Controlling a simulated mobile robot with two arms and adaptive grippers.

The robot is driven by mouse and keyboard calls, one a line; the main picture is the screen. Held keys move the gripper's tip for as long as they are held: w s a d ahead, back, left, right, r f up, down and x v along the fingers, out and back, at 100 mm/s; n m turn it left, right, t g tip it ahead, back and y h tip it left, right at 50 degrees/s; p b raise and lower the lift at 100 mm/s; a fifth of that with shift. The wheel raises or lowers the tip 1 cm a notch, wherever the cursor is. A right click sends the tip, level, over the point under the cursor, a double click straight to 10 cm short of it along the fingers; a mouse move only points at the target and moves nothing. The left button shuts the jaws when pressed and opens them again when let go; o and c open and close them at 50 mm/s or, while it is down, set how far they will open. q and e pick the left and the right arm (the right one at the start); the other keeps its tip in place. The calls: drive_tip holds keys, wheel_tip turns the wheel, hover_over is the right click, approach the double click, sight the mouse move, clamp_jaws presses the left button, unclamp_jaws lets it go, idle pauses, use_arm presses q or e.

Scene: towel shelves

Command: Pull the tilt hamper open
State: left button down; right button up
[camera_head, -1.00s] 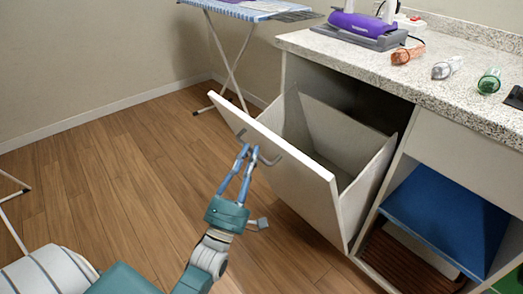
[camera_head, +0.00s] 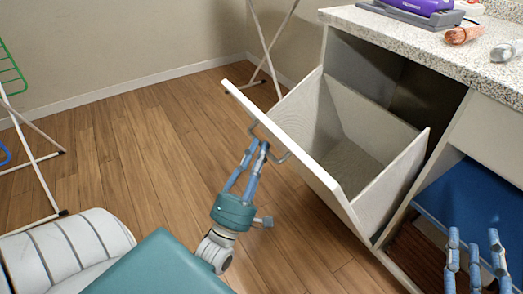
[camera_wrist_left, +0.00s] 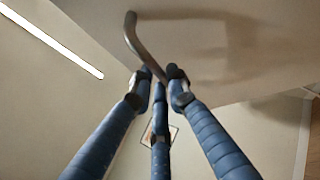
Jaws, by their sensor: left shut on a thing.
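The white tilt hamper (camera_head: 352,208) leans out of the cabinet below the counter, and its inner bin shows empty. Its grey bar handle (camera_head: 282,157) is on the outer face of the front panel. My left gripper (camera_head: 257,147) is shut on the handle, with its fingers around the bar. In the left wrist view, the handle (camera_wrist_left: 131,36) runs between the fingertips against the pale panel. My right gripper (camera_head: 473,245) is at the lower right, in front of the blue shelf, with its fingers apart and empty.
A speckled countertop (camera_head: 430,45) above holds a purple item (camera_head: 425,6) and rolled bundles. A blue shelf (camera_head: 465,205) is right of the hamper. A white drying rack (camera_head: 38,165) stands at the left. The wooden floor (camera_head: 165,150) between is clear.

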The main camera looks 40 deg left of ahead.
use_arm(q)
drive_tip(key=c, duration=1.7)
unclamp_jaws()
drive_tip(key=shift+o, duration=0.2)
drive_tip(key=shift+s+f, duration=0.1)
drive_tip(key=v, duration=1.1)
drive_tip(key=shift+s+f, duration=0.25)
drive_tip(key=shift+f, duration=0.05)
